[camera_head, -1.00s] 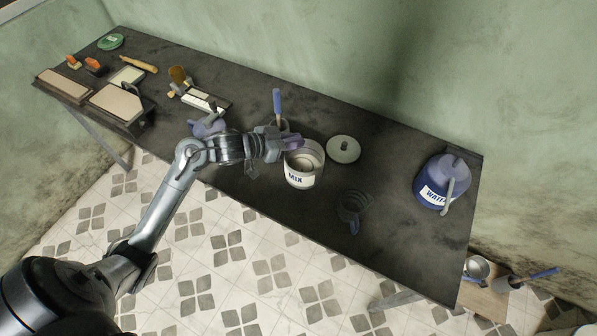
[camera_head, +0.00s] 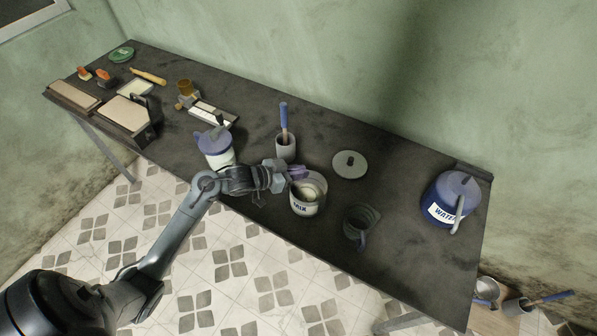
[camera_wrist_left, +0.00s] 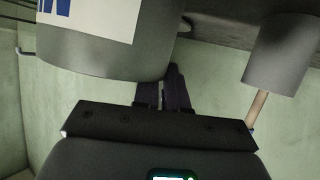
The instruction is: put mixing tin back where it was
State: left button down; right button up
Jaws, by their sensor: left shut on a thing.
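The mixing tin (camera_head: 309,208) is a pale round open tin with a dark label, near the front of the dark table. It also shows large at the top left of the left wrist view (camera_wrist_left: 95,62), partly cut off. My left gripper (camera_head: 298,173) is shut on the tin at its upper left rim. In the left wrist view its dark fingers (camera_wrist_left: 165,92) reach up beside the tin's wall. The exact contact is partly hidden by the tin. I cannot tell whether the tin touches the table. My right gripper is not in view.
A grey cup (camera_head: 286,152) with a blue-handled tool stands behind the tin. A round lid (camera_head: 350,165) lies behind right, and a dark mug (camera_head: 360,225) stands right. A lidded jar (camera_head: 216,150) is left. A blue water container (camera_head: 447,198) is far right, with bare tabletop (camera_head: 405,195) before it.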

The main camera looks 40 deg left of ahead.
pick_arm(q)
jog(key=c, duration=1.2)
grip_release()
jog(key=p+v, duration=0.2)
jog(key=v, duration=0.9)
jog(key=s+d+f+g+y, duration=0.1)
jog(key=s+d+f+g, duration=0.1)
jog(key=s+d, duration=0.3)
jog(key=s+d+f+n+g+y, duration=0.1)
jog(key=s+d+g+y, duration=0.1)
jog(key=s+d+g, duration=0.2)
jog(key=s+d+f+g+y, duration=0.1)
jog(key=s+d+f+g, duration=0.1)
jog(key=s+d, duration=0.5)
jog(key=shift+s+d+f+n+g+y, duration=0.1)
jog(key=shift+s+f+n+g+y, duration=0.1)
jog(key=shift+s, duration=0.25)
jog(key=shift+s+d+f+n+g+y, duration=0.1)
jog(key=shift+s+f+g+y, duration=0.1)
jog(key=shift+s, duration=0.2)
jog(key=shift+r, duration=0.1)
